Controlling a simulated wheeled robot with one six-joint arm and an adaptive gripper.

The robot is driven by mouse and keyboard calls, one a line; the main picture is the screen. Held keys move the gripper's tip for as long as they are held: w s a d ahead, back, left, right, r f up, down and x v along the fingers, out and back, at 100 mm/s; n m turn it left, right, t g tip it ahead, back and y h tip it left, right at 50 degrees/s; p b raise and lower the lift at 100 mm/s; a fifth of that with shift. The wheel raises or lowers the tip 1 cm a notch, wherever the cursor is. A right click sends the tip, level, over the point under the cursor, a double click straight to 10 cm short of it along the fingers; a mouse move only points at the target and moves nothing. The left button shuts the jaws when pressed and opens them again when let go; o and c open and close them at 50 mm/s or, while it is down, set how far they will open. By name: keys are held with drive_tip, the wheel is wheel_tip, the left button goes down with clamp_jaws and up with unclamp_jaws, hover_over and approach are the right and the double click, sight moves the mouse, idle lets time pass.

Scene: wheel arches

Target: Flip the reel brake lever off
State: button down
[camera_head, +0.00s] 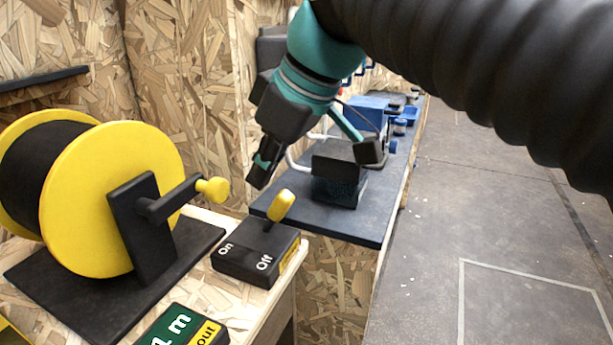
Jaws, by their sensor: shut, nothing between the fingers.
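The reel brake box (254,255) is a black block on the wooden bench, marked "On" on its left and "Off" on its right. Its yellow-tipped lever (281,205) stands up from the top and leans to the right in the picture. My gripper (261,177) is shut and empty, pointing down, above and slightly left of the lever tip in the picture. A gap shows between them; its depth is hard to judge. The yellow reel (105,195) with its crank handle (212,189) stands on a black base left of the box.
A green and yellow sign (182,328) lies at the bench's front. Behind the box is a dark bench top (375,225) with a black block (340,178) and blue items (365,112). Chipboard walls stand at the left and back.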

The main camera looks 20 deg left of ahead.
drive_tip(key=shift+s+a+r, duration=0.1)
drive_tip(key=shift+s+a, duration=0.2)
drive_tip(key=shift+a, duration=0.15)
drive_tip(key=shift+w+d+r+p, duration=0.1)
drive_tip(key=shift+w+r+p, duration=0.05)
drive_tip(key=shift+r+p, duration=0.65)
drive_tip(key=d+r+p, duration=0.4)
drive_tip(key=d+r, duration=0.2)
drive_tip(key=d, duration=0.1)
drive_tip(key=shift+s+d+r, duration=0.15)
drive_tip(key=shift+s+r, duration=0.1)
drive_tip(key=shift+r, duration=0.15)
